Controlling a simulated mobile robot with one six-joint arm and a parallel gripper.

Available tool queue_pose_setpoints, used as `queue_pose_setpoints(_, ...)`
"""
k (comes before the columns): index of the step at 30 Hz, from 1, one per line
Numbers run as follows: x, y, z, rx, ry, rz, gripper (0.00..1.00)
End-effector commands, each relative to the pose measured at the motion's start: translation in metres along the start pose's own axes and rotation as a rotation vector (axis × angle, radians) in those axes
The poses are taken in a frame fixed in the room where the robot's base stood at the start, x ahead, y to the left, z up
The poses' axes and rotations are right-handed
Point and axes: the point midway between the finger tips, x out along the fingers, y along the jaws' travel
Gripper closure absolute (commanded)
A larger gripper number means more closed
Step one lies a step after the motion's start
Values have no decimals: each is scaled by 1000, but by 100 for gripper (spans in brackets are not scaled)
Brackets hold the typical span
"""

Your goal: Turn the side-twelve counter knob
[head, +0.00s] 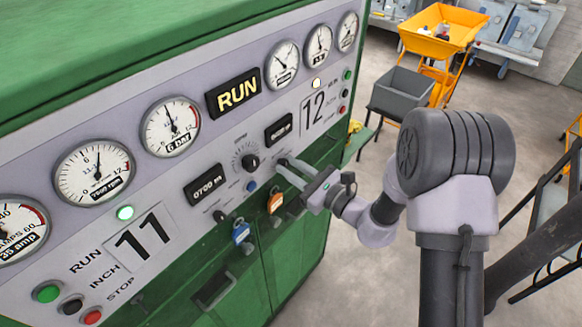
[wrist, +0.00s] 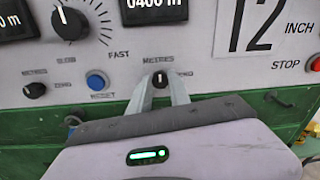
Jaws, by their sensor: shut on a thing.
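The side-twelve counter knob (wrist: 160,79) is a small black knob with a pale pointer line facing up, on the grey panel under the word METRES. It sits below the black counter display (wrist: 165,10), left of the large 12 (wrist: 257,25). My gripper (wrist: 161,82) is shut on this knob, with one pale finger on each side of it. In the head view my gripper (head: 285,164) reaches the panel from the right, below the side-twelve display (head: 279,130). The fingers mostly hide the knob there.
A blue reset button (wrist: 97,81), the side-eleven knob (wrist: 35,90) and a large speed dial (wrist: 70,23) are left of my gripper. Tags, blue (head: 241,233) and orange (head: 275,202), hang below the panel. A grey bin (head: 402,91) and yellow hopper (head: 440,30) stand behind.

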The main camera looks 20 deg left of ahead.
Motion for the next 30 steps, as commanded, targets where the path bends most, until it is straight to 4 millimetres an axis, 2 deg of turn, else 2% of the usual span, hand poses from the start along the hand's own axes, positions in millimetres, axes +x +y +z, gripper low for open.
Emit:
queue_pose_setpoints(11,0,0,1,86,3,0,100)
queue_pose_setpoints(30,0,-2,3,656,26,4,100)
